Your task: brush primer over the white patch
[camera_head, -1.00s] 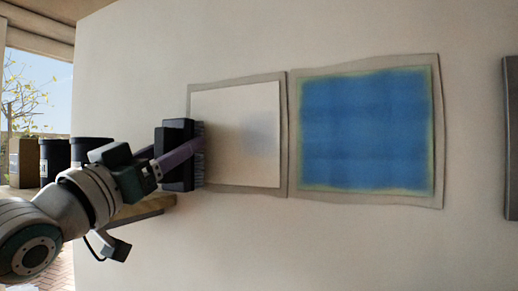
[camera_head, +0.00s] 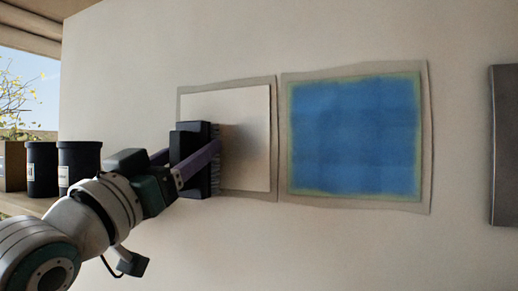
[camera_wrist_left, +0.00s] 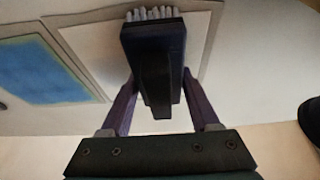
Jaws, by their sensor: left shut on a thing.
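The white patch (camera_head: 248,115) is a square on a grey backing on the wall, left of a blue-coated patch (camera_head: 355,135). My left gripper (camera_head: 196,160) is shut on a dark block-shaped brush (camera_head: 186,142) with pale bristles facing the wall. The brush is in front of the patch's lower left part and hides that edge. In the left wrist view the brush (camera_wrist_left: 155,45) sits between the two purple fingers, its bristles at the white patch (camera_wrist_left: 95,45). I cannot tell whether the bristles touch. My right gripper is out of view.
Two dark cans (camera_head: 78,163) and a brown box (camera_head: 12,165) stand on a wooden shelf at the left. A dark grey panel (camera_head: 505,145) is on the wall at the far right. The wall below the patches is clear.

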